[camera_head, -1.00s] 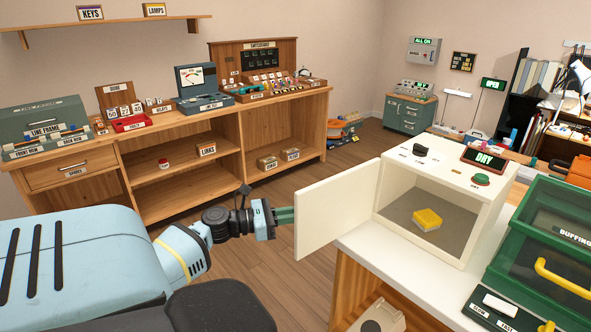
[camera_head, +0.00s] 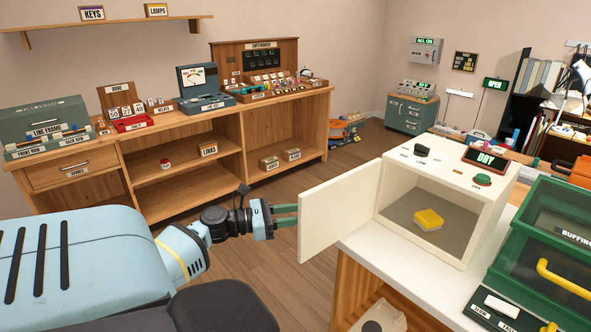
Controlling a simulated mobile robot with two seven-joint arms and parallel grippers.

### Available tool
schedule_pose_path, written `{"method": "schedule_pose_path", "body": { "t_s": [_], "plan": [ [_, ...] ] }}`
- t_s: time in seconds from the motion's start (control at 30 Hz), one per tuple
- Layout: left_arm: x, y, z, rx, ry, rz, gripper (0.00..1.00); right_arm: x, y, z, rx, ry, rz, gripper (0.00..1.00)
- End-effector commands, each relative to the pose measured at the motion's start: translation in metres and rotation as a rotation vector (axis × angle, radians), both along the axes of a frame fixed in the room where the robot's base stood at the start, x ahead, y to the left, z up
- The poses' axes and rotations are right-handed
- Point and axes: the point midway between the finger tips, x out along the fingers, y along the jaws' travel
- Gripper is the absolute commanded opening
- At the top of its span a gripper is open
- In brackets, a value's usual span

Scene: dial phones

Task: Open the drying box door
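The drying box (camera_head: 461,176) is a cream box on the white counter at the right, with a "DRY" sign (camera_head: 486,159) on top. Its door (camera_head: 339,210) stands wide open, swung out to the left on the box's left side. Inside lies a yellow block (camera_head: 429,219) on the grey floor. My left gripper (camera_head: 286,215) reaches in from the left. Its green fingers end at the door's outer left edge, and the door hides whether the tips touch or pass behind it. The finger gap is hard to judge. My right gripper is out of view.
A green clear-fronted "BUFFING" cabinet (camera_head: 545,245) with a yellow handle stands right of the box on the white counter (camera_head: 400,279). A wooden shelf unit (camera_head: 190,160) with labelled items lines the back wall. Open wooden floor lies between.

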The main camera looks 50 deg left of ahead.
Motion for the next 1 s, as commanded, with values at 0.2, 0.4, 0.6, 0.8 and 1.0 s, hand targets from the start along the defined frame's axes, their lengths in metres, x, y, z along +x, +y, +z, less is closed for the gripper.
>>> {"method": "schedule_pose_path", "body": {
  "t_s": [0.2, 0.4, 0.6, 0.8, 1.0],
  "plan": [
    [-0.032, 0.014, -0.003, 0.0, 0.004, 0.002, 0.36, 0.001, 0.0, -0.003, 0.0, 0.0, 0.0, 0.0],
    [-0.055, 0.025, -0.001, -0.001, 0.002, 0.002, 0.36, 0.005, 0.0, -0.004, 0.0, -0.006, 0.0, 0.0],
    [-0.063, 0.029, 0.0, 0.0, 0.0, 0.0, 0.36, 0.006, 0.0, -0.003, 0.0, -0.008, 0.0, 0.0],
    [-0.063, 0.029, 0.0, 0.0, 0.0, 0.0, 0.36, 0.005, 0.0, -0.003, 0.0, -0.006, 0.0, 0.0],
    [-0.063, 0.029, 0.0, 0.0, 0.0, 0.0, 0.36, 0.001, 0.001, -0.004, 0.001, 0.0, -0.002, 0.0]
  ]
}}
